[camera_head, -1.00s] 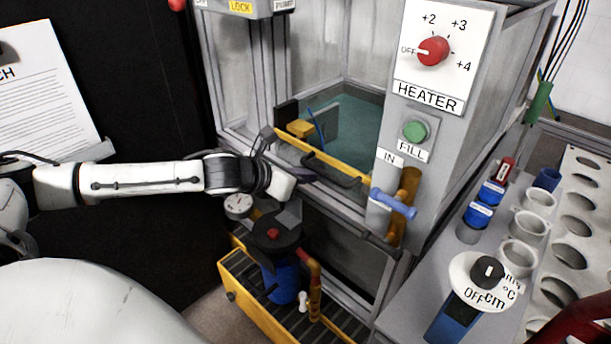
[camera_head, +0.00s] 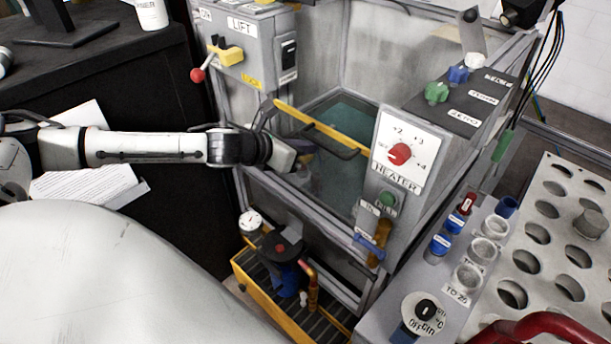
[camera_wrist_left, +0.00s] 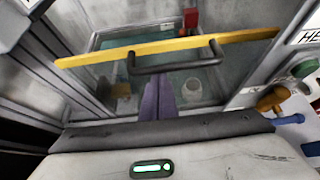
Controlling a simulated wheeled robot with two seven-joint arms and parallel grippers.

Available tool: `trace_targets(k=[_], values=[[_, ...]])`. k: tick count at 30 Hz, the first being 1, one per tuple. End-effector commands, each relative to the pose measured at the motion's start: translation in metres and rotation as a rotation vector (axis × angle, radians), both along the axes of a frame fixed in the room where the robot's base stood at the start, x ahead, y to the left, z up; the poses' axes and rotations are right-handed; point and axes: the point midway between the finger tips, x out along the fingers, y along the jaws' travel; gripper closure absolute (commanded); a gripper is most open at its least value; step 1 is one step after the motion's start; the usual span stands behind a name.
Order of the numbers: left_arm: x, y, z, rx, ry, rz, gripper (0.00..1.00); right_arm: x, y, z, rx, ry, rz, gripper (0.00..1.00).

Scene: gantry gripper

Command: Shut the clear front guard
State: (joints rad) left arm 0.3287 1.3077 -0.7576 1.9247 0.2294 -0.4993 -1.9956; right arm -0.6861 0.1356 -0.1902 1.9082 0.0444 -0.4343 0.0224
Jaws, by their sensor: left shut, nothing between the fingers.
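The clear front guard has a yellow bar along its top edge (camera_head: 300,116) and a dark handle (camera_head: 337,147). It stands at the front of the grey-framed tank, and its bar is level with the heater dial. In the left wrist view the yellow bar (camera_wrist_left: 110,56) crosses the upper part, with the dark handle (camera_wrist_left: 175,66) below it. My left gripper (camera_head: 303,160) is at the guard's front. Its fingers (camera_wrist_left: 159,88) are shut and empty, with the tips just under the handle; I cannot tell whether they touch it. My right gripper is not in view.
The heater panel (camera_head: 408,150) stands right of the guard, with a blue-handled valve (camera_head: 370,246) below. A yellow tray (camera_head: 262,290) with a pump is under the tank. A lift box (camera_head: 240,50) is at upper left. A rack with holes (camera_head: 550,240) is at right.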

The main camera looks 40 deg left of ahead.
Motion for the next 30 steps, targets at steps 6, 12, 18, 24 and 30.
trace_targets(k=[6, 12, 18, 24, 30], values=[[0.002, 0.001, 0.051, 0.003, -0.01, -0.001, 1.0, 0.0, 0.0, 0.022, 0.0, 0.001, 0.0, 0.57], [0.001, 0.0, 0.073, 0.002, -0.008, -0.001, 1.0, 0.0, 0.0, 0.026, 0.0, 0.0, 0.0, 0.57], [0.001, 0.0, 0.081, 0.001, -0.007, -0.001, 1.0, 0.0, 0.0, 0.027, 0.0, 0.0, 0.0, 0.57], [0.002, 0.0, 0.083, 0.002, -0.011, -0.002, 1.0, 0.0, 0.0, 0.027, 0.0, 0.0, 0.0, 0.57], [0.002, 0.001, 0.085, 0.002, -0.015, -0.002, 1.0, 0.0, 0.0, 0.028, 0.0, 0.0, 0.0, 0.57]])
